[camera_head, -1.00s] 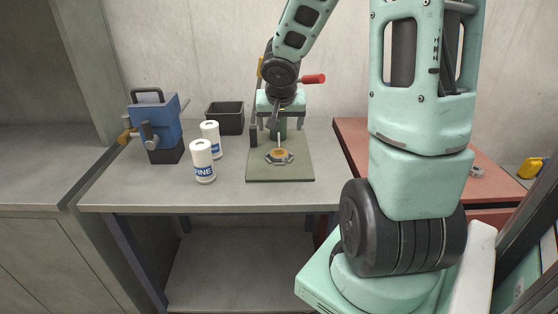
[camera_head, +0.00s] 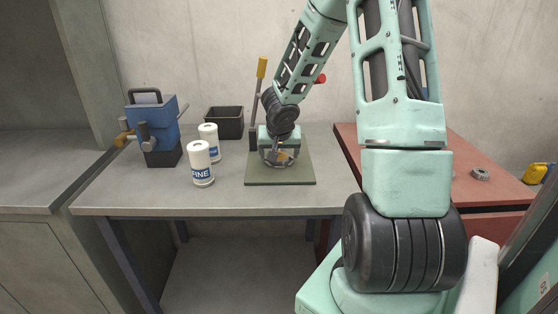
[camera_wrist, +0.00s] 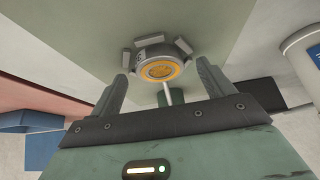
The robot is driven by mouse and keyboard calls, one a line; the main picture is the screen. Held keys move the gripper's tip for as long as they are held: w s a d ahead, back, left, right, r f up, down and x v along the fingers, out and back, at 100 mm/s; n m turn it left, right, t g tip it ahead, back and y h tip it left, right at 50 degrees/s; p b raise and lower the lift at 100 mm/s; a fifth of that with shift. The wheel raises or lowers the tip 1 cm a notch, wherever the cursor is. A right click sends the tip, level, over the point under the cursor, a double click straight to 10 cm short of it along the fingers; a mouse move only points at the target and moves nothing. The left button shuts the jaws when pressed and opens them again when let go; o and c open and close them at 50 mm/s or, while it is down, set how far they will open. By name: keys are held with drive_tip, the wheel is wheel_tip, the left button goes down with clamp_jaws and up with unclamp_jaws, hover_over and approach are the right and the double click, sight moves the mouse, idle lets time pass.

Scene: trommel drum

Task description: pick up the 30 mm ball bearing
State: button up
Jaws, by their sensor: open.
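A round grey metal piece with several lugs and an orange ring (camera_wrist: 160,70) at its centre sits on the green plate (camera_head: 255,178). The orange ring also shows in the head view (camera_head: 283,155), partly hidden by my gripper. I cannot tell for sure whether this ring is the ball bearing. My gripper (camera_wrist: 163,78) is open, its fingers to either side of the ring's near edge and apart from it. In the head view my gripper (camera_head: 279,151) is low over the plate. A thin pale rod (camera_wrist: 167,92) stands between the fingers.
Two white bottles (camera_head: 201,165) and a blue machine (camera_head: 155,130) stand left on the grey bench (camera_head: 120,190). A black bin (camera_head: 224,122) is behind. A yellow-handled lever (camera_head: 260,75) rises beside my arm. A grey ring (camera_head: 480,174) lies on the red bench (camera_head: 480,195).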

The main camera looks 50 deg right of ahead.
drive_tip(key=shift+w+d+f, duration=0.15)
drive_tip(key=shift+f, duration=0.25)
drive_tip(key=c, duration=1.2)
drive_tip(key=shift+c, duration=0.3)
drive_tip(key=shift+r, duration=0.15)
